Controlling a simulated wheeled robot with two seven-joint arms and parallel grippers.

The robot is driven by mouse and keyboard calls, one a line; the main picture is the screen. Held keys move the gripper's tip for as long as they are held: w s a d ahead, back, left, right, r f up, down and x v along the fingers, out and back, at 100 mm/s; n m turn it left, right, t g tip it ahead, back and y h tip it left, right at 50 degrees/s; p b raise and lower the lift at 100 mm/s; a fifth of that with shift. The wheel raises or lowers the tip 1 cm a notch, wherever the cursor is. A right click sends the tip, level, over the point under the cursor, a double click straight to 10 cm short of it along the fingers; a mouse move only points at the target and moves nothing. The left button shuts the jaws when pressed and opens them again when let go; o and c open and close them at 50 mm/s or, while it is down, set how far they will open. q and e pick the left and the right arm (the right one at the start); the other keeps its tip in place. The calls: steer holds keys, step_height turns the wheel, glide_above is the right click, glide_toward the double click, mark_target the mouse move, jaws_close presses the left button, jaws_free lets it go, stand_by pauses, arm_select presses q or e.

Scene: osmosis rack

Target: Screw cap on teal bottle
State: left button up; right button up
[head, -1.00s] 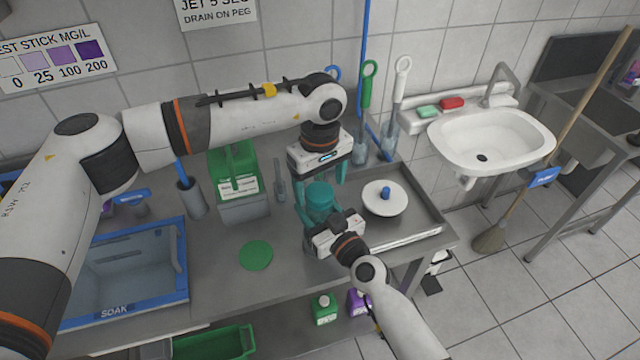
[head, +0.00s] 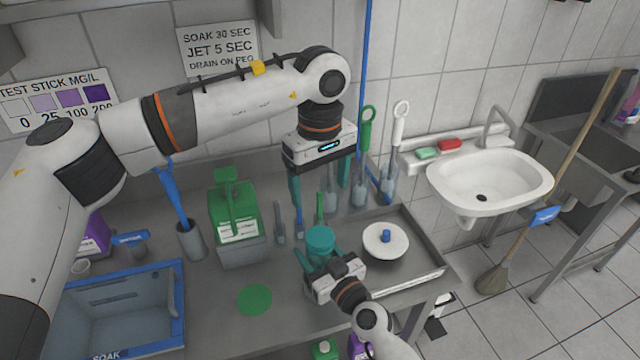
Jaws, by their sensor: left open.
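The teal bottle (head: 319,256) is upright at the left edge of the metal drain tray. A flat, round teal cap (head: 320,238) sits on top of it. My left gripper (head: 320,196) is open and empty, pointing down above the cap with a clear gap. My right gripper (head: 318,262) reaches in from the front, and its fingers are around the bottle's body. One finger shows left of the bottle; its wrist hides the bottle's lower part and the other finger.
The tray (head: 425,278) holds a white lid with a blue knob (head: 385,240). Behind stand several brushes (head: 362,165). The counter between disc and jug is clear.

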steer(key=o, duration=0.4)
steer(key=b+v, duration=0.2)
steer(key=v, duration=1)
steer(key=shift+f, duration=0.1)
